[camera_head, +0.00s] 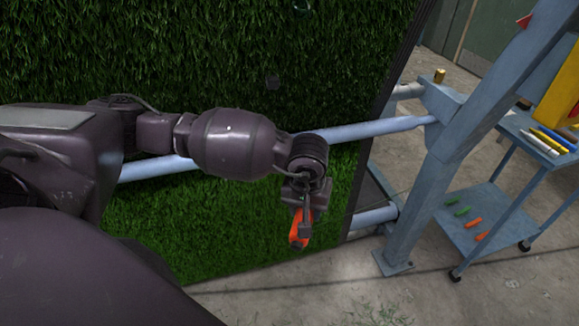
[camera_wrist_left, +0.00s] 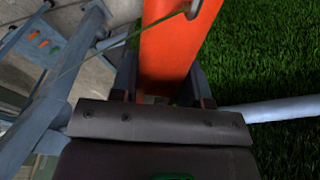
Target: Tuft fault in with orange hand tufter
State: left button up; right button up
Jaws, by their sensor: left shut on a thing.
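My left gripper (camera_head: 300,222) is shut on the orange hand tufter (camera_head: 298,236), which points downward in front of the lower turf. In the left wrist view the tufter (camera_wrist_left: 177,48) stands between the two fingers (camera_wrist_left: 165,88), and a thin green strand crosses near its far end. The tufter's tip is out of that view. The upright green turf (camera_head: 190,50) fills the left of the head view. A small dark patch (camera_head: 272,82) shows on the upper turf, above my arm; I cannot tell whether it is the fault. My right gripper is not in view.
A pale blue roller bar (camera_head: 375,128) runs across the turf behind my arm. A blue frame post (camera_head: 450,150) stands to the right. Beyond it a blue cart (camera_head: 490,222) carries green and orange pieces below and coloured sticks (camera_head: 550,140) above. Concrete floor is clear in front.

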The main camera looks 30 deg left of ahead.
pick_arm(q)
jog(key=a+r+n+y+b, duration=0.1)
jog(key=a+r+n, duration=0.15)
jog(key=r, duration=0.35)
jog(key=a+r+n+y+b, duration=0.1)
jog(key=r+n, duration=0.3)
jog(key=r, duration=0.2)
jog(key=w+a+r, duration=0.2)
jog(key=w+a, duration=0.2)
jog(key=a, duration=0.1)
jog(key=shift+w+a+t+p, duration=0.25)
jog(key=shift+t+p, duration=0.05)
jog(key=shift+t, duration=0.1)
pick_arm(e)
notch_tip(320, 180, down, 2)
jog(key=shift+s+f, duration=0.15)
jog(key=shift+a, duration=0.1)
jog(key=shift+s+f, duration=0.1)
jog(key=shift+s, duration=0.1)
pick_arm(q)
jog(key=shift+w+a, duration=0.15)
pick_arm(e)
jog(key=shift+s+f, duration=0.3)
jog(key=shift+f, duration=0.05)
pick_arm(q)
jog(key=shift+r, duration=0.1)
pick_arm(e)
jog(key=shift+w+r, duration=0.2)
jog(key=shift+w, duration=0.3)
